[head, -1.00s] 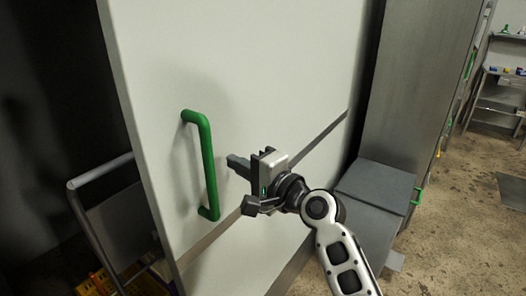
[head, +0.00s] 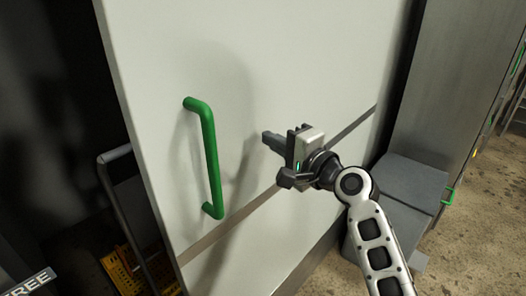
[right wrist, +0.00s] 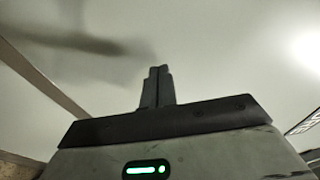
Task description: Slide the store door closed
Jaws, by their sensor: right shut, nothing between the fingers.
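The store door (head: 290,60) is a large white panel with a dark horizontal strip, filling the middle of the head view. Its green bar handle (head: 211,160) stands upright near the door's left edge. My right gripper (head: 268,138) is shut and empty, to the right of the handle and apart from it, with its fingers pointing left. In the right wrist view the shut fingers (right wrist: 157,86) show against the pale door surface. Whether they touch the door I cannot tell. My left gripper is not in view.
A dark gap lies left of the door, with a metal rail (head: 115,153) and a yellow crate (head: 126,268) low down. Grey metal cabinets (head: 455,80) and a grey box (head: 408,182) with a green handle stand at the right. Bare floor shows at the lower right.

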